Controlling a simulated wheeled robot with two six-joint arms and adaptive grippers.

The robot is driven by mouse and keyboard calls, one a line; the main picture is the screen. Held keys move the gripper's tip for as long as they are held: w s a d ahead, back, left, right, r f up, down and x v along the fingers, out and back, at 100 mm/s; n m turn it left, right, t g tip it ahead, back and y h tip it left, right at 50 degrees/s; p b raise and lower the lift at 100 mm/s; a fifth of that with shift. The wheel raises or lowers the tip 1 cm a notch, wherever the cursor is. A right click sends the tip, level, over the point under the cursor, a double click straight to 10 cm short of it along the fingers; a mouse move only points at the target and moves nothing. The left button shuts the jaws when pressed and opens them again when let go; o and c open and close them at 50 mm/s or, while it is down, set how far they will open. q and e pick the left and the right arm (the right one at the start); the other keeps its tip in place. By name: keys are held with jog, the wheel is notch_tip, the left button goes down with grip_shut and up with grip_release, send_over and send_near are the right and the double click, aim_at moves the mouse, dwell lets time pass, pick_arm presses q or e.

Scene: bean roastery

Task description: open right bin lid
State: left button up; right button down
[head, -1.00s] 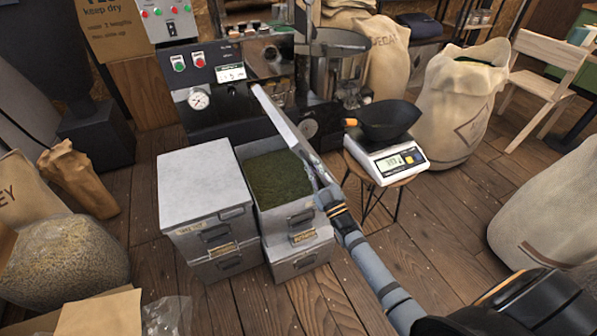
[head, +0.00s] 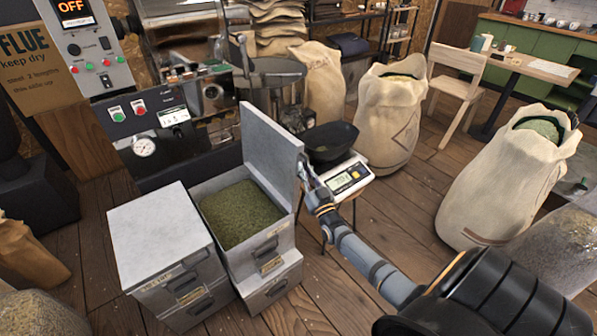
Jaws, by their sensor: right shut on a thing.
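The right bin (head: 284,240) is a grey metal box with its top open, and green beans (head: 240,213) show inside. Its lid (head: 268,150) stands up steeply along the bin's right side, with its flat grey face turned toward the left bin. My right gripper (head: 311,186) is at the lid's near right edge and is shut on it; the fingertips are small and partly hidden there. The left bin's lid (head: 160,235) lies flat and closed. My left gripper is not in view.
A scale (head: 347,178) with a black pan (head: 330,143) stands close behind my right gripper. The roaster's control panel (head: 145,120) is behind the bins. Bean sacks (head: 388,120) stand at the back and right. Wooden floor lies open in front.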

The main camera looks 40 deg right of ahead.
jog(key=shift+d, duration=0.25)
jog(key=shift+f, duration=0.1)
jog(key=c, duration=1.4)
grip_release()
jog(key=v, duration=1.2)
